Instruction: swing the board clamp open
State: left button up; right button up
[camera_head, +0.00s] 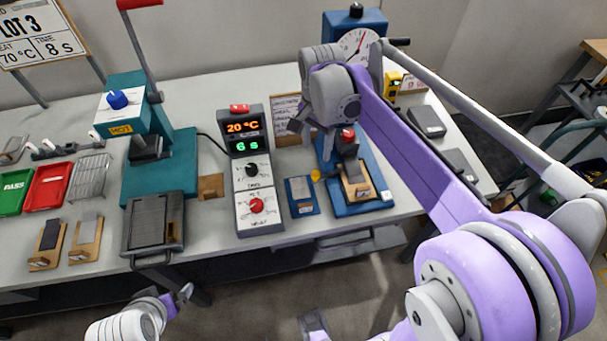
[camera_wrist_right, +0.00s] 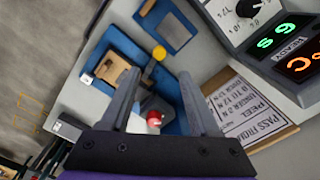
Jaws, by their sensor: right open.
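A blue peel-test fixture (camera_head: 383,203) stands right of centre on the bench. A tan wooden block (camera_head: 356,193) sits on it with a dark grey piece over it. A yellow knob (camera_head: 315,175) sticks out at its left; in the right wrist view the yellow knob (camera_wrist_right: 159,52) tops a short grey arm. A red knob (camera_wrist_right: 154,118) lies nearer, between the fingers in that view. My right gripper (camera_head: 326,128) is open and empty above the fixture's back part, partly hiding it. My left gripper (camera_head: 183,293) is low in front of the bench; its jaws are unclear.
A control box (camera_head: 262,225) showing 20 °C and 6 s stands left of the fixture, with a blue pad (camera_head: 301,195) between. A teal hot press (camera_head: 185,165) is further left. A dial gauge (camera_head: 357,42) rises behind my right gripper. A printed card (camera_wrist_right: 240,110) lies close by.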

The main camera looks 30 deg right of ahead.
aim_at(316, 173)
notch_tip(316, 173, down, 10)
jog(key=shift+d+f+b, duration=0.1)
jog(key=shift+f+b, duration=0.15)
jog(key=shift+b, duration=0.15)
grip_shut()
